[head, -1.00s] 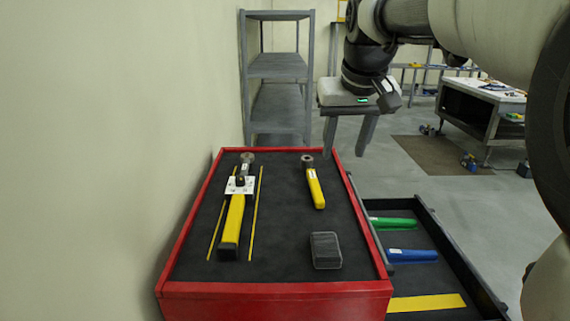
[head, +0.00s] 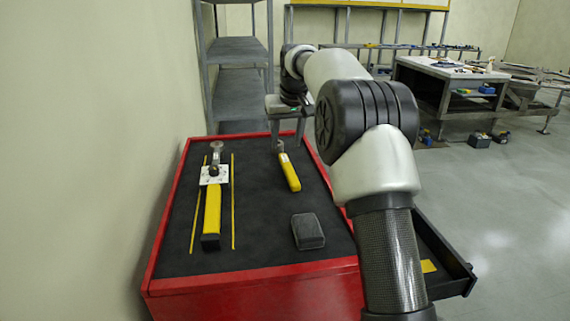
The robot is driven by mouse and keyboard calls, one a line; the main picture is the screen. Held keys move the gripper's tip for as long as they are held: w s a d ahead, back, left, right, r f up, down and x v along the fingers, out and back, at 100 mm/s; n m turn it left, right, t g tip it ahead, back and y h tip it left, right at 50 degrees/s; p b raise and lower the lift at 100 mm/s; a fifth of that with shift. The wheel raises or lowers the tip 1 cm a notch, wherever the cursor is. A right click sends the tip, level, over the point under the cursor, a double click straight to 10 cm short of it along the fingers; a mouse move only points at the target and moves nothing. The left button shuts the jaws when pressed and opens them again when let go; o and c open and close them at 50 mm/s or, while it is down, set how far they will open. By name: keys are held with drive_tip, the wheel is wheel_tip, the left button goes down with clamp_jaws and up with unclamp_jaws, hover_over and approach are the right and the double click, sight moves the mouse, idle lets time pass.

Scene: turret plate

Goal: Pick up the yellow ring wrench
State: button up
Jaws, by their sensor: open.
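A yellow-handled ring wrench (head: 289,175) lies on the dark top of the red cabinet, right of centre, with its grey ring end pointing away from me. My gripper (head: 287,146) is open, fingers pointing down, over the ring end of this wrench. The fingers appear to be on either side of the ring end; whether they touch it or how high they are, I cannot tell. A longer yellow-handled tool (head: 212,207) with a grey round end lies to the left, between two yellow lines. A white plate (head: 214,175) with holes sits across it.
A dark grey box (head: 307,231) lies nearer me on the cabinet top (head: 262,252). A grey shelf rack (head: 237,57) stands behind the cabinet, and a wall runs along the left.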

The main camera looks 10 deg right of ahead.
sight(285, 158)
drive_tip(key=p+x, duration=0.1)
drive_tip(key=x, duration=0.7)
drive_tip(key=shift+w+d, duration=0.15)
clamp_jaws()
